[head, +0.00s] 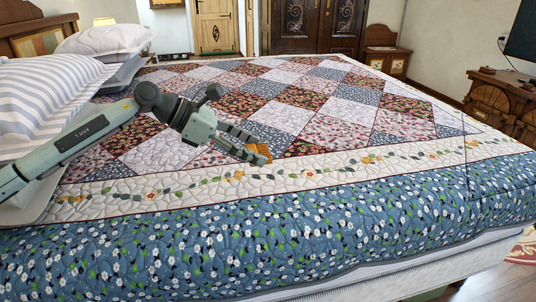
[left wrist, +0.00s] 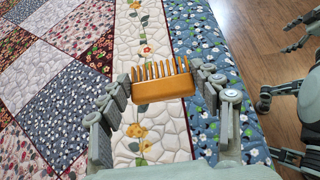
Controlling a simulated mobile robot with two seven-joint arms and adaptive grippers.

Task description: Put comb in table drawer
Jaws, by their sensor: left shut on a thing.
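The comb is orange-brown with a row of teeth. It shows in the head view (head: 259,152) and in the left wrist view (left wrist: 162,90). My left gripper (head: 246,147) is shut on it, with one finger at each end of the comb in the left wrist view (left wrist: 163,82). The gripper holds it over the bed's quilt, with the teeth pointing away from the palm. What looks like part of my right gripper (left wrist: 301,32) shows at the right edge of the left wrist view; its state is unclear. I cannot tell which piece of furniture is the task's table; no open drawer shows.
A large bed with a patchwork quilt (head: 340,205) fills the foreground. Striped pillows (head: 45,100) lie at the left. A small wooden cabinet (head: 388,61) stands at the back right, and a wooden dresser (head: 500,100) at the right. Bare floor (left wrist: 250,45) lies beside the bed.

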